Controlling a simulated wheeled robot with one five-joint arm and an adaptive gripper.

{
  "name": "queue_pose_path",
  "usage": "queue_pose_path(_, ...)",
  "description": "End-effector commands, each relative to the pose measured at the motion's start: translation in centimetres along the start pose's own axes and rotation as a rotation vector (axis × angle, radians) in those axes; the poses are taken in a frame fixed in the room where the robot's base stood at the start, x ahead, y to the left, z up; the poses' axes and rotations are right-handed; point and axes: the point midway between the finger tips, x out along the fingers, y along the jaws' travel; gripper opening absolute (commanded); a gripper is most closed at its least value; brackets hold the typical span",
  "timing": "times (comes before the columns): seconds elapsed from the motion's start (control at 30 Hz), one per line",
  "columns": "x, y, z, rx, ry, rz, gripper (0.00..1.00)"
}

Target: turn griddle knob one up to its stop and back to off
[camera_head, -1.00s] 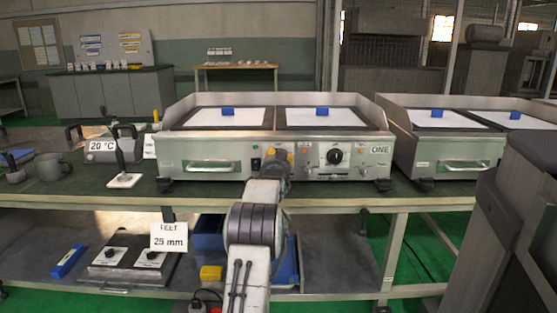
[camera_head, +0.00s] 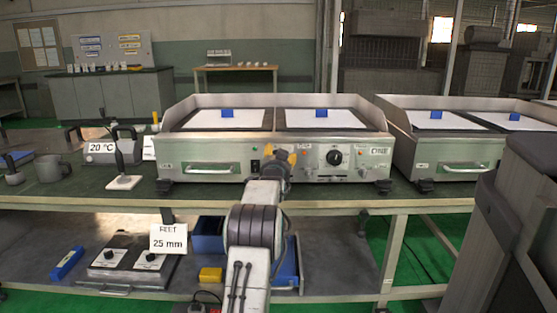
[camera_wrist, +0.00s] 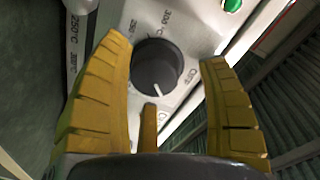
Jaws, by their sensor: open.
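The griddle marked ONE (camera_head: 215,146) stands on the bench. In the wrist view, a dark round knob (camera_wrist: 153,63) with a white pointer line is on its steel front, beside printed temperature numbers and OFF. The line points toward the bottom of the picture. My gripper (camera_wrist: 164,58) is open, its yellow fingers on either side of the knob; a third yellow piece shows below it. I cannot tell whether the fingers touch it. In the head view, my gripper (camera_head: 280,156) is against the panel and hides this knob. Another black knob (camera_head: 334,158) shows to its right.
A black switch (camera_head: 255,165) sits just left of my gripper. A green light (camera_wrist: 232,5) shows in the wrist view. A second griddle (camera_head: 465,150) stands close on the right. The bench edge (camera_head: 340,206) runs below the panel, with a shelf underneath.

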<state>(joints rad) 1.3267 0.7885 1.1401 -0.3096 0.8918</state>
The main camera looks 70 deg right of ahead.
Motion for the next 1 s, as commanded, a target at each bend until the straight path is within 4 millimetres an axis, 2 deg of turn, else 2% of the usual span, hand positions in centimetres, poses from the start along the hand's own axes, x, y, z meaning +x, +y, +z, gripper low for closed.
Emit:
queue_pose_path(0.27,-0.2,0.1,0.2,0.000,-0.004,0.003,0.69)
queue_pose_path(0.47,-1.4,0.1,0.1,0.000,-0.004,0.004,0.69)
queue_pose_path(1.0,-7.9,0.1,0.1,0.000,-0.002,0.003,0.69)
